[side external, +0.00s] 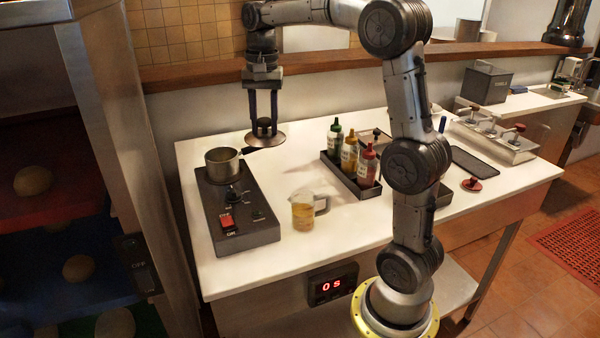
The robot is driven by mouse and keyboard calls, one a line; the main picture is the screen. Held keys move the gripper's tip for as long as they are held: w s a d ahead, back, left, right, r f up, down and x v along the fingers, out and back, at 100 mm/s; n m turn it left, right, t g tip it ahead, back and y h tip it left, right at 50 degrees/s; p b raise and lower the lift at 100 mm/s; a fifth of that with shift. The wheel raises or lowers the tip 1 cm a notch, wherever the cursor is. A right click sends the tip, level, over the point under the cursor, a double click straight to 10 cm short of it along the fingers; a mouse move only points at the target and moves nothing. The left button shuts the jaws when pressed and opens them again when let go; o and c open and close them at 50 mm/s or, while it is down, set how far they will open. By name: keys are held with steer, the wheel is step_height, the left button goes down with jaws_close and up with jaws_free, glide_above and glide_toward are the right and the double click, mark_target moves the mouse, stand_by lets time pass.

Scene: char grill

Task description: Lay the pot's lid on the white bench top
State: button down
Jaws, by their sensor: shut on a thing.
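The pot's lid (265,140) is a round brownish metal disc with a dark knob. My gripper (264,124) points down and is shut on the lid's knob. The lid is at or a little above the white bench top (262,171), to the right of the pot; I cannot tell whether it touches the surface. The pot (222,167) is a small metal pan, uncovered, standing on the far end of the black hot plate (236,213). Its dark handle points right towards the lid, and the lid's left edge is close to the handle.
A black tray (345,178) holds green, yellow and red sauce bottles. A beaker of yellow liquid (302,210) stands in front of it. A wooden ledge (205,77) runs behind the bench. Bare bench lies between the lid and the tray.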

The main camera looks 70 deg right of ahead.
steer(key=s+d+f+m, duration=0.1)
steer(key=s+d+f, duration=0.2)
steer(key=s, duration=0.4)
steer(key=s+d+f+m, duration=0.1)
steer(key=s+d+f, duration=0.2)
steer(key=s, duration=0.4)
steer(key=w+d+f, duration=0.8)
steer(key=w+d, duration=0.1)
steer(key=shift+w+f, duration=0.1)
steer(key=shift+f, duration=0.05)
steer(key=shift+w+d+f, duration=0.35)
steer(key=shift+f, duration=0.3)
steer(key=shift+w+d+f, duration=0.1)
steer(key=shift+f, duration=1.5)
steer(key=shift+f, duration=0.1)
steer(key=c, duration=0.5)
jaws_free()
steer(key=shift+f, duration=0.1)
